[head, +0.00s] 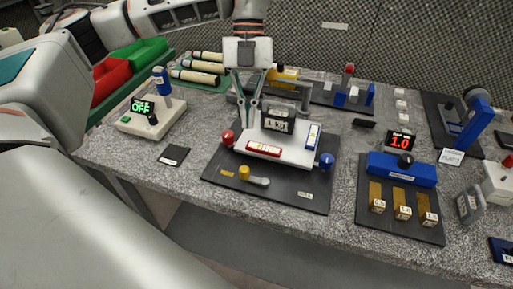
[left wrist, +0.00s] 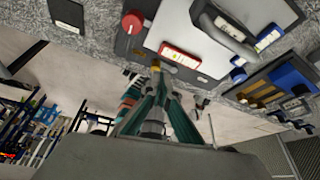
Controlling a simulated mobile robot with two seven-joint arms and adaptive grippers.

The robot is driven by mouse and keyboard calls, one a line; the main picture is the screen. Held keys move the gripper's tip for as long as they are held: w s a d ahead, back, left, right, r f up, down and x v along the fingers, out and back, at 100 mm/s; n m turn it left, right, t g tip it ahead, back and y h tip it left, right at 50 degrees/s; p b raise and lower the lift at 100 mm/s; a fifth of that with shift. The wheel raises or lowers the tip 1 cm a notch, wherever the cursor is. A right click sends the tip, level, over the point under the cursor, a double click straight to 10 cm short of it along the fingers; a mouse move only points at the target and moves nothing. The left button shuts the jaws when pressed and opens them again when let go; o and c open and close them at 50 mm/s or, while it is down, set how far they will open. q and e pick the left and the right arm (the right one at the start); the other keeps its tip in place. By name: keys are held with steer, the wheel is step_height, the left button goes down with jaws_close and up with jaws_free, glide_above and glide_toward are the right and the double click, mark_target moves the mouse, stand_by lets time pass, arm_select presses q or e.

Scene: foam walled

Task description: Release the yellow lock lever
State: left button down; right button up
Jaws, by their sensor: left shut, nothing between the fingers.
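A yellow round cap (head: 244,172) with a short grey lever arm (head: 260,181) sits at the plate's front. In the left wrist view the yellow cap (left wrist: 156,63) shows just beyond my fingertips, partly overlapped by them. My left gripper (head: 246,122) comes down from above, at the fixture's left rear, near the red ball knob (head: 228,138). It is shut and empty, apart from the yellow cap in the head view. My right gripper is not in view.
A blue ball knob (head: 326,160) stands at the plate's right. A white OFF box (head: 150,120) is at the left. A weight station with a blue block (head: 402,168) is at the right. Red and green bins (head: 112,78) are behind left. The counter's front edge is close.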

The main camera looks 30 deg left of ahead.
mark_target(247, 153)
arm_select(q)
steer(key=shift+w+a+r, duration=0.15)
steer(key=shift+a, duration=0.15)
steer(key=b+x, duration=0.1)
steer(key=x, duration=0.9)
stand_by(0.4)
